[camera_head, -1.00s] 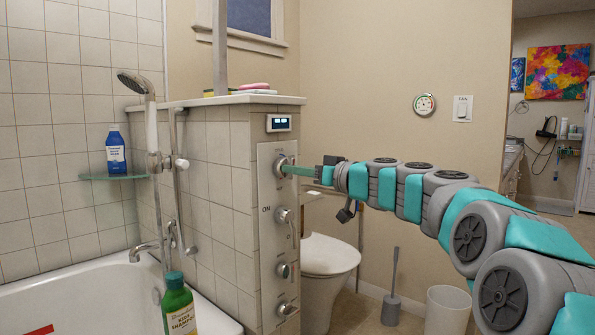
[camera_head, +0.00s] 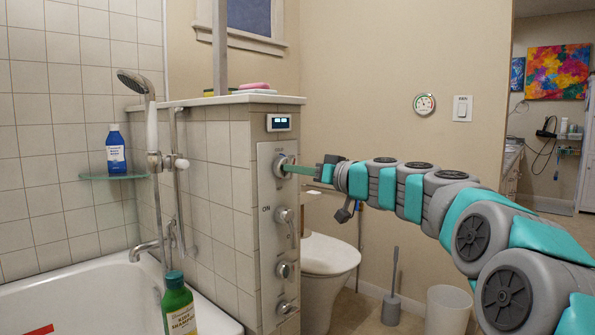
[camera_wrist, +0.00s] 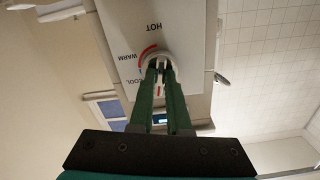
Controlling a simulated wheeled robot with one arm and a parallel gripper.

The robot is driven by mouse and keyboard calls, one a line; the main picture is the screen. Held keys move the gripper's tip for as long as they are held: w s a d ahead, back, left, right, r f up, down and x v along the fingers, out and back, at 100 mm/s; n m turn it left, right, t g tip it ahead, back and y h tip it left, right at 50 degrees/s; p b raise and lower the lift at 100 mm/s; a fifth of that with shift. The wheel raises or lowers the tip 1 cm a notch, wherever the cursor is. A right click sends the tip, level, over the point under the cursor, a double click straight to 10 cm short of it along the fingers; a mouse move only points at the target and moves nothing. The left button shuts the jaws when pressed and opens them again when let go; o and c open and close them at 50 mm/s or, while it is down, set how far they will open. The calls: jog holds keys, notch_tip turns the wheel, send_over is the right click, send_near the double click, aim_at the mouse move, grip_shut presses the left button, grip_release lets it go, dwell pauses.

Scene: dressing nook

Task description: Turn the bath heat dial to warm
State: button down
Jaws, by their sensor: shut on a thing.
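The heat dial (camera_head: 279,162) is the top knob on the pale control panel (camera_head: 268,190) at the end of the tiled half wall. My gripper (camera_head: 289,168) reaches it from the right. In the wrist view, my gripper (camera_wrist: 161,72) has its two green fingers shut on the sides of the round white dial (camera_wrist: 157,54). The printed words HOT, WARM and COOL run along one side, with a red and blue arc near WARM and COOL. The fingers hide much of the dial. A small red mark shows between them, pointing away from HOT; its exact setting is unclear.
More knobs, including a lever (camera_head: 285,216) by ON, sit below the dial. A small display (camera_head: 279,123) is above it. The toilet (camera_head: 328,258) stands behind the panel, under my arm. A bathtub (camera_head: 120,290) is left; a green shampoo bottle (camera_head: 178,305) stands in front.

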jog(key=m+p, duration=0.9)
jog(key=m, duration=1.1)
jog(key=shift+m+p, duration=0.35)
jog(key=shift+m, duration=0.05)
dwell(0.4)
jog(key=c, duration=0.9)
grip_release()
jog(key=shift+d, duration=0.1)
jog(key=b+v, duration=0.1)
jog(key=v, duration=0.6)
jog(key=shift+s+d, duration=0.25)
